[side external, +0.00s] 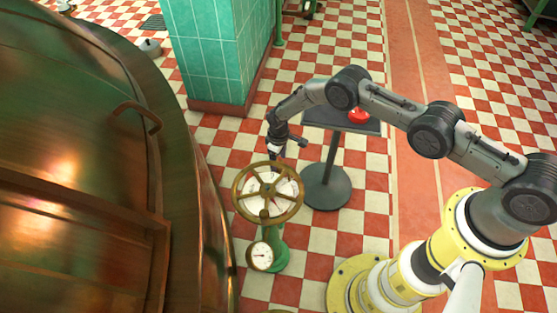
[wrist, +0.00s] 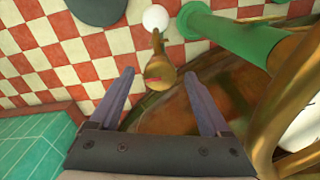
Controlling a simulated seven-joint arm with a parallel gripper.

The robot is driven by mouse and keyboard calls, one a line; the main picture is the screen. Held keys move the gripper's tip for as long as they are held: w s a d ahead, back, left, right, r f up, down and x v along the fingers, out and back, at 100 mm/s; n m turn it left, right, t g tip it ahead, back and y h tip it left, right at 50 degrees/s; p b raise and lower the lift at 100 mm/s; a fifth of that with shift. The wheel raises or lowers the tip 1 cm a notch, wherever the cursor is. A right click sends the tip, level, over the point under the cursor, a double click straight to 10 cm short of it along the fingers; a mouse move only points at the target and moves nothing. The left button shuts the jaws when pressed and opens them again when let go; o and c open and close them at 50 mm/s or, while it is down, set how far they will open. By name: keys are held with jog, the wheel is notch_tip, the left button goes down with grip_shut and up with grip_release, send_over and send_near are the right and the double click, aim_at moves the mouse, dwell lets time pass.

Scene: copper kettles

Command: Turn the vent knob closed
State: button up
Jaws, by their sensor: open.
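A small rounded brass piece with a red mark, likely the vent knob (wrist: 160,72), shows in the wrist view between my fingertips in the picture. A thin brass neck runs up from it toward a white round part. My gripper (wrist: 159,76) is open, its two fingers on either side of this piece with gaps at both sides. I cannot tell whether the piece lies between the fingers or beyond them. In the side view my gripper (side external: 275,154) points down just above the far rim of a brass handwheel (side external: 268,193), and the small brass piece cannot be made out.
The handwheel stands on a green post with a round gauge (side external: 261,256). A big copper kettle (side external: 75,130) fills the left. A black stand (side external: 327,188) with a red button (side external: 358,116) is behind my arm. A green tiled pillar (side external: 208,50) rises behind. Checkered floor is open at right.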

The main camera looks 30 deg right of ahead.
jog(key=shift+c, duration=0.2)
grip_shut()
dwell(0.3)
jog(key=shift+m, duration=0.4)
jog(key=m, duration=0.3)
jog(key=shift+m, duration=0.4)
jog(key=m, duration=0.8)
jog(key=shift+m, duration=0.4)
jog(key=m, duration=0.4)
jog(key=shift+m, duration=0.4)
